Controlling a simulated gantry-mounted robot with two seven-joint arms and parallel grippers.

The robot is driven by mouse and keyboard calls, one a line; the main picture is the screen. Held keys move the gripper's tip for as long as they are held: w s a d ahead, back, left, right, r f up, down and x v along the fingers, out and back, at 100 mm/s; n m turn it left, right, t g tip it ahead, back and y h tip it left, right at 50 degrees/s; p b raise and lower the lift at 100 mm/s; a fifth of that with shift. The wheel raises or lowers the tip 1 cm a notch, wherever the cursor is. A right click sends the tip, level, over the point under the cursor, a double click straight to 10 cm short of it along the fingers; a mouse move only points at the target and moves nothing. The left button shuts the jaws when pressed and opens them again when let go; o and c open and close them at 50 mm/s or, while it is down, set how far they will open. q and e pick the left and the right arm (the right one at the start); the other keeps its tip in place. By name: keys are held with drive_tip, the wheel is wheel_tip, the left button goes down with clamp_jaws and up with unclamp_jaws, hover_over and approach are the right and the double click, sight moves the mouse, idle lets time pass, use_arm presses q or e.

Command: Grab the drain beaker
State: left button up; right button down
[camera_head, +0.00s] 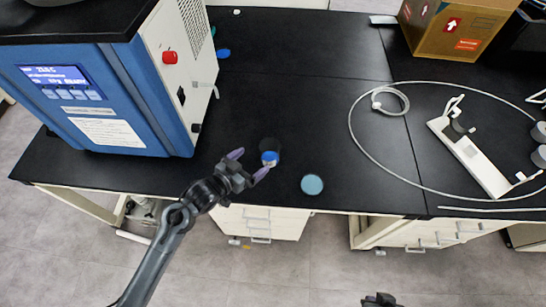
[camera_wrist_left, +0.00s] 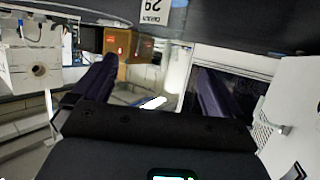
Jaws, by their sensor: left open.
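My left gripper (camera_head: 249,163) is open at the front of the black bench, its two purple fingers apart. A small round item with a blue top (camera_head: 270,158) and a dark round part behind it stands just right of the right fingertip. A teal round vessel or disc (camera_head: 312,184) lies farther right near the front edge. I cannot tell which of these is the drain beaker. In the left wrist view the open fingers (camera_wrist_left: 155,88) show with no beaker recognisable between them. A dark piece of my right arm (camera_head: 381,300) shows at the bottom edge; its jaws cannot be made out.
The blue and white freeze dryer (camera_head: 130,105) stands at the left, with a red knob (camera_head: 170,57) on its side. A cardboard box (camera_head: 455,25) sits at the back right. A looped tube (camera_head: 352,135) and a white rack (camera_head: 470,155) lie right. The bench's middle is clear.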

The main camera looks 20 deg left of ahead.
sight(275, 143)
use_arm(q)
drive_tip(key=x, duration=0.3)
drive_tip(key=b+x, duration=0.1)
drive_tip(key=x, duration=0.6)
drive_tip(key=shift+w+d+r+b, duration=0.15)
drive_tip(key=shift+r+b, duration=0.15)
drive_tip(key=shift+r, duration=0.05)
drive_tip(key=shift+c, duration=0.5)
drive_tip(key=c, duration=1)
